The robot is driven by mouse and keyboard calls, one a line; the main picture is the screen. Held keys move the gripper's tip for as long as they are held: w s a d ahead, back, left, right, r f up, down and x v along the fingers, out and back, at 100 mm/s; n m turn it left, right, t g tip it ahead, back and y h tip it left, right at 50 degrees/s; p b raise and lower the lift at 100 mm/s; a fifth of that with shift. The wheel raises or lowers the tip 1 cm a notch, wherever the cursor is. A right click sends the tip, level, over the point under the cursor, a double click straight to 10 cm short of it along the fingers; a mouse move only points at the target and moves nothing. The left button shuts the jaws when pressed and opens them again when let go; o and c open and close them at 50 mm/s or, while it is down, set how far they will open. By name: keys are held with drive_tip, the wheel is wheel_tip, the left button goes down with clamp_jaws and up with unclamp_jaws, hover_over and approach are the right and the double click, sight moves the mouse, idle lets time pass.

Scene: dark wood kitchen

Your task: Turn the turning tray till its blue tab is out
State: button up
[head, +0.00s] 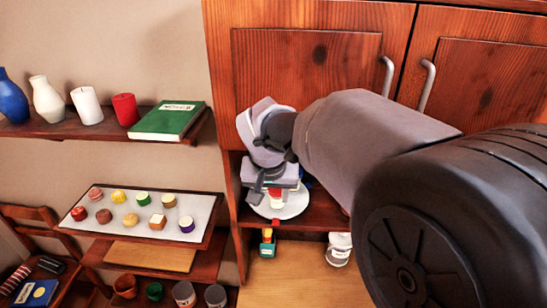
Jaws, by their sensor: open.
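The turning tray (294,207) is a pale round disc inside the open shelf of the wooden cupboard, below its doors. A small red and white thing (276,198) stands on it. My gripper (266,194) is open and sits at the tray's left front, over its rim. I cannot tell if it touches the tray. My gripper and arm hide the back and left of the tray. A bit of blue and red shows behind it on the right, but I cannot tell if the blue is the tab.
Under the shelf stand a small green and orange thing (267,243) and a white jar (339,248). At left, a pale board (150,215) holds several small round things. My arm fills the right side.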

approach(275, 221)
drive_tip(key=x, duration=0.6)
drive_tip(key=shift+s+d+f+b, duration=0.1)
drive_tip(key=shift+d+f+b, duration=0.1)
drive_tip(key=shift+b, duration=0.15)
drive_tip(key=shift+w+f, duration=0.35)
drive_tip(key=shift+f, duration=0.15)
drive_tip(key=shift+s, duration=0.1)
drive_tip(key=shift+c, duration=0.2)
clamp_jaws()
drive_tip(key=shift+a, duration=0.1)
